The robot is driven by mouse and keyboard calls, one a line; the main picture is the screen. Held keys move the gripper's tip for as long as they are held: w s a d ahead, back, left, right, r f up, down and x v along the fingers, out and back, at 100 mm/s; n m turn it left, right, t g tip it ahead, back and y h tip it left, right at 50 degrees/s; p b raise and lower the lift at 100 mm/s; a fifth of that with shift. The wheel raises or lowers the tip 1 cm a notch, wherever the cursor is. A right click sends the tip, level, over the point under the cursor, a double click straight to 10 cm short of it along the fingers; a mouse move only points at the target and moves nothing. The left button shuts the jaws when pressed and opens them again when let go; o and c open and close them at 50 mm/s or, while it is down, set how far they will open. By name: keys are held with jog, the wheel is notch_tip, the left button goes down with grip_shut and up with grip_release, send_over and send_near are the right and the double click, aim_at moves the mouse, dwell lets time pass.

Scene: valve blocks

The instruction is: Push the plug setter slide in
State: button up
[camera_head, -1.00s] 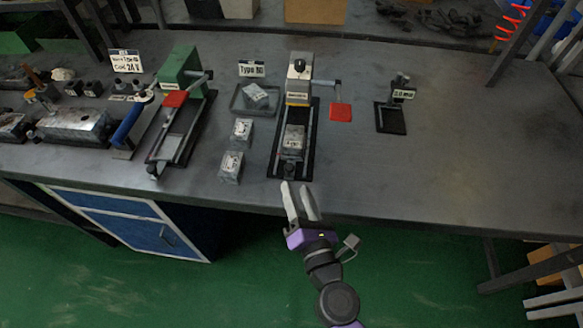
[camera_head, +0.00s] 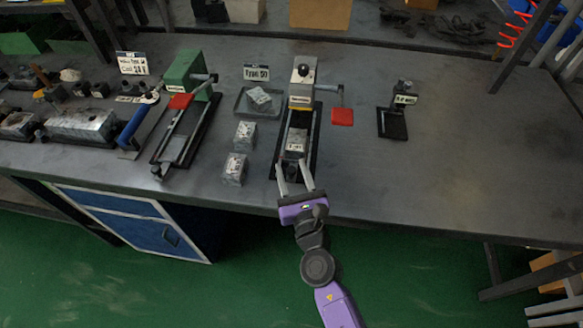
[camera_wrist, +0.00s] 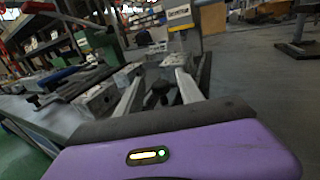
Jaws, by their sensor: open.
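The device at my gripper, which I take as the plug setter (camera_head: 301,88), has a grey head with a black knob on top and a yellow-edged label. Its slide runs on rails over a black base towards me. A grey labelled block (camera_head: 296,140) sits on the slide, in front of the head. A dark round knob (camera_wrist: 159,88) is at the slide's near end. My gripper (camera_head: 294,168) is open at the bench's front edge. Its fingers are on either side of the knob in the wrist view; whether they touch it cannot be told.
A green press (camera_head: 188,75) with a red pad stands to the left. Two grey blocks (camera_head: 235,168) and a tray (camera_head: 240,104) lie between. A red pad (camera_head: 342,117) and a small black stand (camera_head: 393,122) are to the right.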

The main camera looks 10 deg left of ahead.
jog(key=shift+w+a, duration=0.15)
jog(key=shift+w, duration=0.2)
grip_shut()
dwell(1.2)
